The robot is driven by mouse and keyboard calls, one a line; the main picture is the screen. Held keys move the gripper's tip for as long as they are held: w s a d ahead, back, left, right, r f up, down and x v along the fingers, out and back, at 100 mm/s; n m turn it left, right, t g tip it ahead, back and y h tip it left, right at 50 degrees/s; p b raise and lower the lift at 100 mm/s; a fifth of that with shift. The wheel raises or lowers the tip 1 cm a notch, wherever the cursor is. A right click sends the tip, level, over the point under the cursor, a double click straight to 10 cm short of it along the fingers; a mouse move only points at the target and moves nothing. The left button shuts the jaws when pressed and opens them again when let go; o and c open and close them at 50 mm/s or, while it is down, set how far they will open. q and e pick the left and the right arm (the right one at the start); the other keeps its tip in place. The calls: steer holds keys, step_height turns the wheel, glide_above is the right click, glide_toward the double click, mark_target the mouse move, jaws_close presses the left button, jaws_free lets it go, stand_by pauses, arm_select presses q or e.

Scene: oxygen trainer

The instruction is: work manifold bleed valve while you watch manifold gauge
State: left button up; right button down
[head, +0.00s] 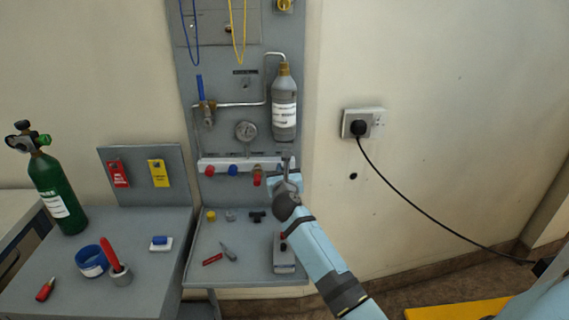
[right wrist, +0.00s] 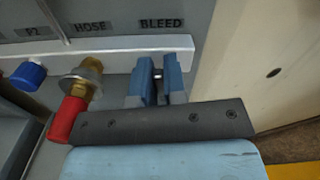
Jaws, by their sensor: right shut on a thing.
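The manifold (head: 240,164) is a white bar across the grey panel, and it also shows in the right wrist view (right wrist: 110,53). The manifold gauge (head: 246,130) is a round dial just above it; its reading is too small to make out. My right gripper (head: 287,176) is at the bar's right end. In the right wrist view my right gripper (right wrist: 158,78) is shut on the bleed valve (right wrist: 158,72), under the BLEED label. The fingers hide most of the valve. My left gripper is not in view.
A brass hose fitting (right wrist: 84,76) with a red part (right wrist: 66,118) sits close left of my right gripper. A grey bottle (head: 284,105) hangs above it. Loose parts lie on the shelf (head: 210,268) below. A socket with a black plug (head: 358,127) is on the wall to the right.

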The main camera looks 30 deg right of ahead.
steer(key=shift+r+n+p, duration=0.3)
steer(key=shift+n+p, duration=0.6)
steer(key=shift+p, duration=0.2)
steer(key=shift+w+f+n+p, duration=0.1)
steer(key=shift+f+n+p, duration=0.2)
steer(key=shift+n, duration=0.2)
steer(key=c, duration=1.2)
jaws_free()
steer(key=shift+a, duration=0.15)
steer(key=v, duration=1.3)
steer(key=shift+s+a, duration=0.1)
steer(key=shift+s, duration=0.25)
